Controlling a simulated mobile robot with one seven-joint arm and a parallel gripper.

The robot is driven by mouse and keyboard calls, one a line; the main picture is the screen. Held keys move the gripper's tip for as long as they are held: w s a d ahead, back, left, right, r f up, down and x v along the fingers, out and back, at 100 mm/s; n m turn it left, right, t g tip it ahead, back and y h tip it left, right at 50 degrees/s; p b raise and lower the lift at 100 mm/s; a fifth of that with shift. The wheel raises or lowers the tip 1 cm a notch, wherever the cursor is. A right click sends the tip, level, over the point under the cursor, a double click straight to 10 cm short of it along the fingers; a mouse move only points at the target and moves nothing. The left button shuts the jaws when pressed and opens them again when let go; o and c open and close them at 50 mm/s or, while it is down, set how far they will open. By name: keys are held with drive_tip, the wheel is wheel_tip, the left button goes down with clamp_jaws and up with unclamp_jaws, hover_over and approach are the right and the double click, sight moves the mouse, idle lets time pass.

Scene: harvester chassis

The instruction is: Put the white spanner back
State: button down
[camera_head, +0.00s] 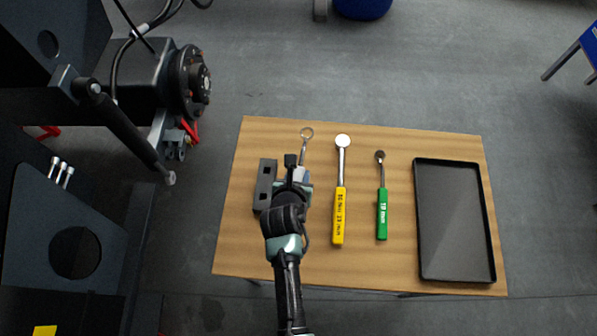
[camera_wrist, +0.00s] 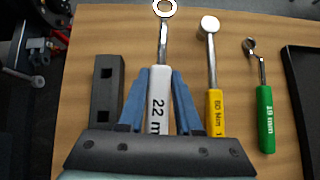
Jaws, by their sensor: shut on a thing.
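The white spanner (camera_wrist: 157,105) has a white handle marked "22 m" and a metal shaft with a ring end. In the wrist view its handle lies between the two blue fingers of my gripper (camera_wrist: 161,85), which is shut on it. In the head view the spanner's ring end (camera_head: 307,132) shows over the left part of the wooden table (camera_head: 365,262), and my gripper (camera_head: 299,172) and arm hide its handle. I cannot tell whether the spanner touches the table or is just above it.
A dark grey block with square holes (camera_head: 265,185) stands left of my gripper. A yellow-handled tool (camera_head: 339,215) and a green-handled spanner (camera_head: 382,212) lie to the right. A black tray (camera_head: 453,225) at the table's right is empty. Dark machinery (camera_head: 75,200) stands left of the table.

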drive_tip(key=shift+r, duration=0.15)
drive_tip(key=shift+r+p, duration=0.1)
drive_tip(key=shift+p, duration=0.45)
wheel_tip(320, 180, down, 8)
drive_tip(key=b, duration=0.6)
drive_tip(key=c, duration=0.5)
unclamp_jaws()
drive_tip(key=shift+s, duration=0.1)
drive_tip(key=shift+f, duration=0.2)
drive_tip(key=shift+s, duration=0.1)
drive_tip(key=p+v, duration=0.1)
drive_tip(key=v, duration=1.2)
